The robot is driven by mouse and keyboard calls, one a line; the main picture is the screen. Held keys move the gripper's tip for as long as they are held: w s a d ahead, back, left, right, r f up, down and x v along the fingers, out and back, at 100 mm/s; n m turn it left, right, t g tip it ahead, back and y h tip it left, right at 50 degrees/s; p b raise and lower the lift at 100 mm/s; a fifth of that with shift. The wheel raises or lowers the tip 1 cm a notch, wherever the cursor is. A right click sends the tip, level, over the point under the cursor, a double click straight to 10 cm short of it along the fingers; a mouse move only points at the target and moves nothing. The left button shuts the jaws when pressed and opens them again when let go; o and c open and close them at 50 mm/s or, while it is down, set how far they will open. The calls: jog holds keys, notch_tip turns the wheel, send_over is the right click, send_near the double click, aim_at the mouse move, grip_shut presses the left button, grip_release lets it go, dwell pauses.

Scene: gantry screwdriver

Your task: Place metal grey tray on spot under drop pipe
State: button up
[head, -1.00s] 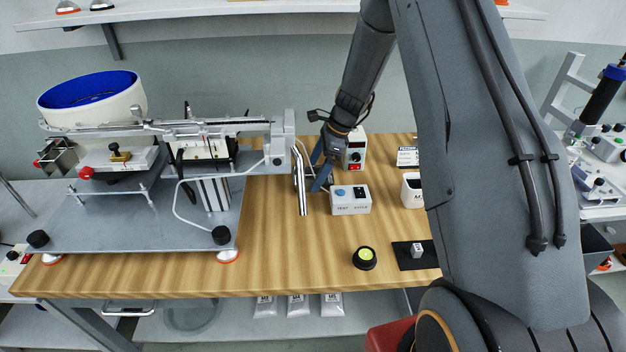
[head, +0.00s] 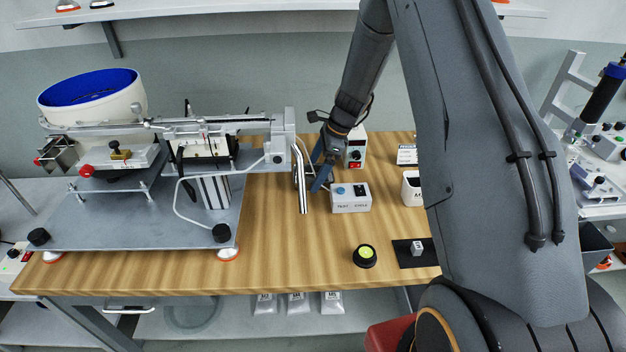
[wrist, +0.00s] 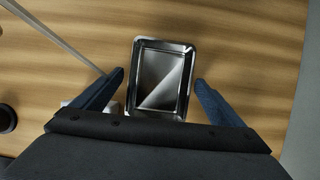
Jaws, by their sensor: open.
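The metal grey tray (wrist: 160,80) is a shiny rectangular dish lying on the wooden table in the wrist view. My gripper (wrist: 158,80) is open, with one blue finger on each side of the tray and a visible gap at each side. In the head view my gripper (head: 321,178) points down just right of the drop pipe (head: 302,182), a bent silver tube hanging from the end of the feeder rail. The tray is not clearly seen in the head view, where the pipe and gripper cover that area. The spot under the pipe cannot be made out.
A white two-button box (head: 350,200) stands close right of my gripper. A white box with a red switch (head: 355,152) is behind it. The feeder's grey base plate (head: 140,225) fills the table's left. Bare wood (head: 295,255) lies in front, left of a yellow-topped black button (head: 365,257).

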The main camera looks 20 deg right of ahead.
jog(key=c, duration=1.3)
